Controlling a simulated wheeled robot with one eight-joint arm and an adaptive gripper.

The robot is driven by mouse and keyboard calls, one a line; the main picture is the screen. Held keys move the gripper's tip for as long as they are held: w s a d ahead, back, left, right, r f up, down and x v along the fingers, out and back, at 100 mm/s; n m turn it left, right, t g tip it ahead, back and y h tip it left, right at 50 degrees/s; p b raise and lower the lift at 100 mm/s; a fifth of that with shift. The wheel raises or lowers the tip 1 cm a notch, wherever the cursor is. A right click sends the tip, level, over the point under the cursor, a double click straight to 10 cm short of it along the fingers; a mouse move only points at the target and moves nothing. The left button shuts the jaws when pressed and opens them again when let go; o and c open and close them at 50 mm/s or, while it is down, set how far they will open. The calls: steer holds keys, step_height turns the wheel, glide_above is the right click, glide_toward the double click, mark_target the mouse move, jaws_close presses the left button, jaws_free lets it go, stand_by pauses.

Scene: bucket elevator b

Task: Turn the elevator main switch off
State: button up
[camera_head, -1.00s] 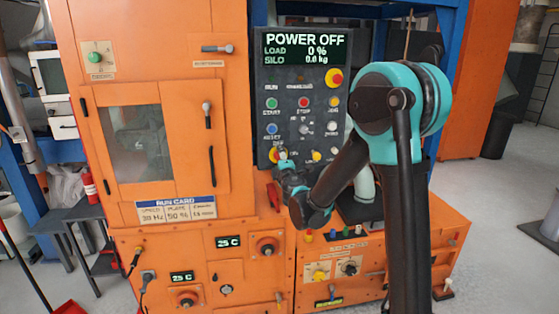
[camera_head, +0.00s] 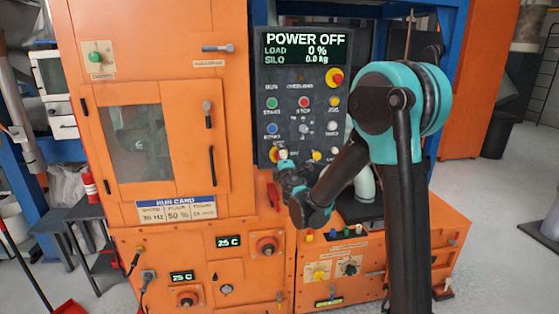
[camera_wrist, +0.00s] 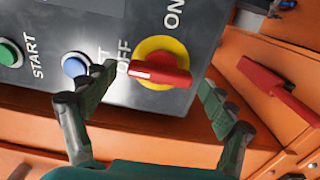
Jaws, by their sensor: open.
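The main switch (camera_wrist: 160,70) is a red handle on a yellow disc in the wrist view. Its handle lies nearly level in the picture, its left end close to the OFF label; ON is printed at the upper right. My gripper (camera_wrist: 156,86) is open, one finger to each side of the switch, with visible gaps and nothing held. In the head view my gripper (camera_head: 284,160) is at the lower left of the dark control panel (camera_head: 303,75) and partly covers the switch (camera_head: 276,154). The panel display (camera_head: 305,48) reads POWER OFF.
A blue button (camera_wrist: 74,65) and a green START button (camera_wrist: 9,53) are left of the switch in the wrist view. A red lever (camera_wrist: 275,85) on the orange cabinet is close to the right finger. An orange ledge runs below the panel.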

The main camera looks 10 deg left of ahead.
steer(key=v, duration=1.2)
steer(key=s+d+f+m+g+h, duration=0.25)
steer(key=d+m, duration=0.25)
steer(key=d, duration=0.4)
steer(key=s+d+f+m+g+h, duration=0.25)
steer(key=d+f+m, duration=0.2)
steer(key=d, duration=0.35)
steer(key=s+d+f+m+g+h, duration=0.1)
steer(key=s+d+f+m+h, duration=0.3)
steer(key=d, duration=0.5)
steer(key=s+f+m+g+y, duration=0.2)
steer(key=s+f+m+g, duration=0.1)
steer(key=s, duration=0.5)
steer(key=s+f+m+g+y, duration=0.2)
steer(key=s+f+m+g, duration=0.2)
steer(key=s, duration=0.5)
step_height(320, 180, down, 2)
steer(key=shift+f+m, duration=0.2)
steer(key=shift+m, duration=0.25)
